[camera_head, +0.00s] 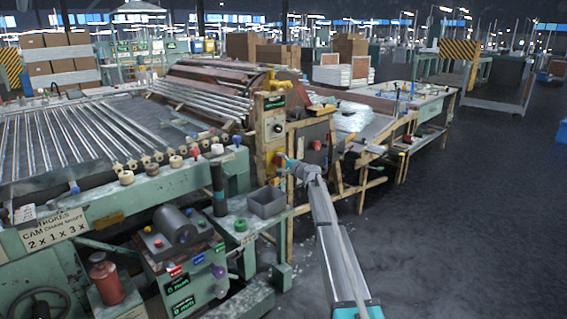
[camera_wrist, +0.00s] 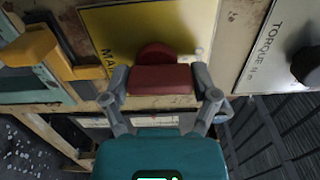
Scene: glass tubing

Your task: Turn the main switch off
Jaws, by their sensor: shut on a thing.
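The main switch is a red knob (camera_wrist: 162,80) on a yellow plate (camera_wrist: 175,28) in the wrist view. The letters "MA" show on the plate; the rest of the word is hidden. The knob's bar lies level across the picture, with its round base behind it. My gripper (camera_wrist: 162,88) is shut on the red knob, one finger at each end of the bar. In the head view my gripper (camera_head: 290,164) is at the front of the machine's end post, and the gripped knob cannot be made out clearly.
A white "TORQUE" plate (camera_wrist: 265,45) with a black knob (camera_wrist: 308,66) sits to the right. A yellow bracket (camera_wrist: 40,45) sticks out at the left. In the head view, a grey bin (camera_head: 267,202) stands left of my arm. Open floor (camera_head: 460,220) lies to the right.

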